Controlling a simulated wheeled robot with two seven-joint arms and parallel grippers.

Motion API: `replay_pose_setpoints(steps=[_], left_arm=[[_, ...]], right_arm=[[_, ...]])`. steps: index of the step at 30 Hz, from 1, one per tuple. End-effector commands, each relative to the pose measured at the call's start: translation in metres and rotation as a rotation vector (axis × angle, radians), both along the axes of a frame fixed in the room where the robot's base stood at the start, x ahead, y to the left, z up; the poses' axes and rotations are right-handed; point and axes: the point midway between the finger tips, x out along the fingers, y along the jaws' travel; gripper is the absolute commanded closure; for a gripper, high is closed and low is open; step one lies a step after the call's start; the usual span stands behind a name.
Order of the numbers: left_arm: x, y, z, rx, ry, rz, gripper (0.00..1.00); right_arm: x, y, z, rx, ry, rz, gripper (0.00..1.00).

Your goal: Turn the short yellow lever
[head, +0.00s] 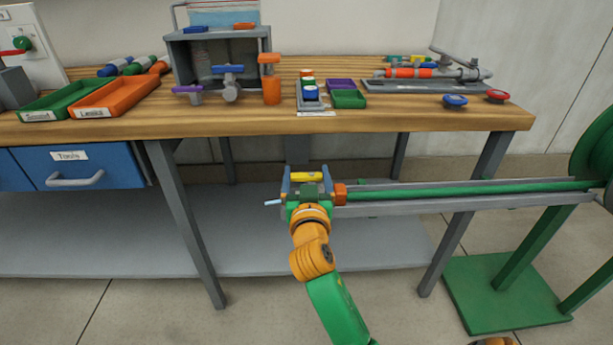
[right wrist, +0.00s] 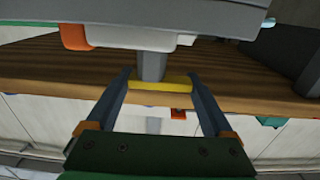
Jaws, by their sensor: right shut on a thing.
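The short yellow lever (head: 310,177) is a small bar in front of the bench, below its front edge. In the right wrist view the yellow lever (right wrist: 160,85) lies crosswise at the end of a grey stem (right wrist: 151,65). My right gripper (head: 306,171) is shut on it, with one finger at each end of the bar. In the right wrist view both blue-grey fingers of my right gripper (right wrist: 160,77) reach the lever's ends. The valve body behind the lever is mostly hidden by my gripper in the head view. My left gripper is not in view.
A grey rail with a green hose (head: 460,194) runs right from an orange block (head: 340,194) to a green reel (head: 595,150). The wooden bench (head: 220,122) above holds trays, a grey box (head: 178,62), valves and a pipe assembly (head: 420,73). A grey shelf (head: 100,240) lies below.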

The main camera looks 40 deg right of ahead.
Motion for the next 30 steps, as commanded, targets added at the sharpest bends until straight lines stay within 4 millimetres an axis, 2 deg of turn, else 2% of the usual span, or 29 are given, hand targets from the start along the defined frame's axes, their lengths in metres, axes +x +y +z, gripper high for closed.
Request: replay_pose_setpoints(steps=[6,7,8,16,24,30], left_arm=[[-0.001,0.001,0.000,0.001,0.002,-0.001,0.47],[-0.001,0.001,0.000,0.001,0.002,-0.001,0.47],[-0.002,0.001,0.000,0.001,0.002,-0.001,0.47],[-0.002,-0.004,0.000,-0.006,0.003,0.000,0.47],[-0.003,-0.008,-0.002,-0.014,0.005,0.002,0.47],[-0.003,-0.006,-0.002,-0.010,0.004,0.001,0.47]], right_arm=[[0.000,-0.001,0.001,-0.002,-0.001,-0.002,0.69],[0.000,-0.001,0.001,-0.002,-0.001,-0.001,0.06],[0.000,-0.001,0.001,-0.002,-0.001,-0.001,0.00],[-0.005,0.003,0.000,0.000,0.000,0.001,0.00],[-0.050,0.032,-0.001,0.002,0.000,0.001,0.00],[-0.061,0.038,0.000,-0.001,0.000,-0.002,0.00]])
